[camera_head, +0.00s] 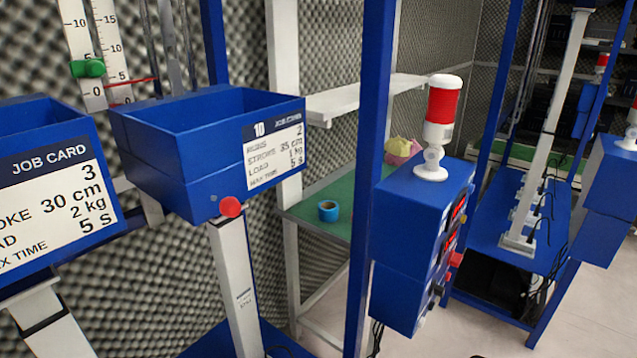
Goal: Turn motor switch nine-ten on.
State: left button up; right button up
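A blue control box (402,254) is fixed to a blue upright right of the middle. Its right side carries red-lit displays (457,211) and small controls (437,289), seen at a steep angle. A red part (455,259) sticks out from that side. I cannot tell which control is motor switch nine-ten, nor its position. A blue bin (200,140) has a job card (274,155) marked 10 and a red knob (230,207) below it. Neither of my grippers shows.
A red and white signal lamp (444,108) stands on the control box. A green shelf (330,205) holds a small blue cup (328,211). Blue uprights and another blue box (605,195) stand right. Bare floor (590,315) shows lower right.

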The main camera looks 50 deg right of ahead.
aim_at(455, 260)
jog(key=z, duration=2.1)
jog(key=i+l+u, duration=0.1)
jog(key=u, duration=0.65)
jog(key=i+l+u, duration=0.1)
jog(key=l+u, duration=0.25)
jog(key=l, duration=0.55)
jog(key=l+u, duration=0.3)
jog(key=l, duration=0.6)
jog(key=k+l+u, duration=0.1)
jog(key=l+u, duration=0.25)
jog(key=l, duration=0.55)
